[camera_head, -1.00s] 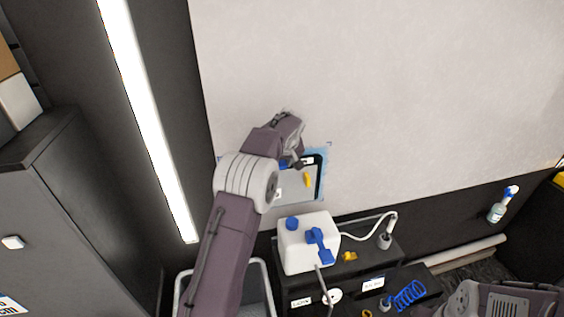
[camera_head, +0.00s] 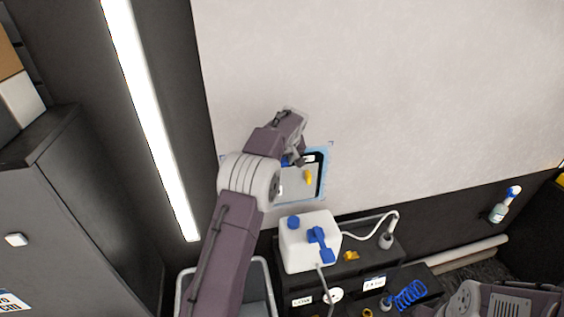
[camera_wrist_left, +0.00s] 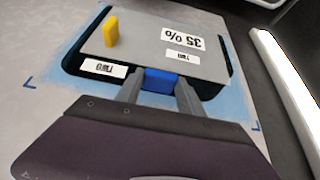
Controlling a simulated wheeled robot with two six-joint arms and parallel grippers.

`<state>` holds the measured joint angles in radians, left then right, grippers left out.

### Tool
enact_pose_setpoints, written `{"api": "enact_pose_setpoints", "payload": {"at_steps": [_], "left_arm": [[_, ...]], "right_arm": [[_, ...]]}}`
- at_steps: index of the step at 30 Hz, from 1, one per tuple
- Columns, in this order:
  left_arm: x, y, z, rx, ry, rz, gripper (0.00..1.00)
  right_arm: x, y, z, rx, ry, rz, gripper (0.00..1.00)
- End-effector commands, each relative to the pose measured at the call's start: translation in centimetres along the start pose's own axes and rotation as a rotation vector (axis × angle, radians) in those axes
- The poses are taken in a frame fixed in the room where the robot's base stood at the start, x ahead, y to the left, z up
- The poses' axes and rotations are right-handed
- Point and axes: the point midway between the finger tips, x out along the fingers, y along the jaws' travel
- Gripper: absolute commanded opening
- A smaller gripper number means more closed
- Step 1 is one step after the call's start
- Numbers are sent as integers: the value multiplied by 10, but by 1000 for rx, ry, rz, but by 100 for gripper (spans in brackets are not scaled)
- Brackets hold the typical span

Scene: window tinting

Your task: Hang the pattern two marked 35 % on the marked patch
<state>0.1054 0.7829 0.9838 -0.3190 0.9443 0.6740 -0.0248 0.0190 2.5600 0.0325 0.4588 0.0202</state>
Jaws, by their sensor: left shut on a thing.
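The pattern is a grey plate (camera_head: 296,186) with a yellow tab (camera_wrist_left: 111,31) and labels reading "35 %" and "TWO" in the left wrist view (camera_wrist_left: 150,45). My left gripper (camera_wrist_left: 158,84) is shut on its blue tab (camera_wrist_left: 160,79). The plate lies in front of the marked patch, a black rounded area with a light-blue border (camera_head: 324,163) and corner marks on the pale wall. Black shows along the plate's edges, and a "TWO" label (camera_wrist_left: 104,68) sits on the black. Whether plate and wall touch is unclear. My right gripper is out of view.
A white jug (camera_head: 296,255) with blue fittings stands on a dark unit (camera_head: 372,262) below the patch. A spray bottle (camera_head: 498,210) is at right. A grey cabinet (camera_head: 85,190) and a bright light strip (camera_head: 150,120) are at left. The upper wall is clear.

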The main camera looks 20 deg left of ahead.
Motion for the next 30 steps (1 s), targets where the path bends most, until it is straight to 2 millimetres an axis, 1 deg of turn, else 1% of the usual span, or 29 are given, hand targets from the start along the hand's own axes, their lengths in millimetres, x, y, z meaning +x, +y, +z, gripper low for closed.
{"api": "enact_pose_setpoints", "payload": {"at_steps": [9,10,11,12,13,21,23,26,30], "left_arm": [[0,0,0,0,-2,-1,0],[0,0,0,0,-2,-1,47],[0,0,0,1,-2,-1,56],[0,0,0,1,-2,-1,67],[0,0,0,1,-2,-1,70],[0,0,0,0,-2,-1,70],[-2,0,0,0,0,0,70],[-14,1,2,0,3,2,70],[-48,1,2,0,5,4,70]], "right_arm": [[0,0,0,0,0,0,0],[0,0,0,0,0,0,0],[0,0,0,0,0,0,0],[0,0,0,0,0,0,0],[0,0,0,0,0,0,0],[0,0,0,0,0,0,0],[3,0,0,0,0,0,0],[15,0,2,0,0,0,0],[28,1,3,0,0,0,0]]}}
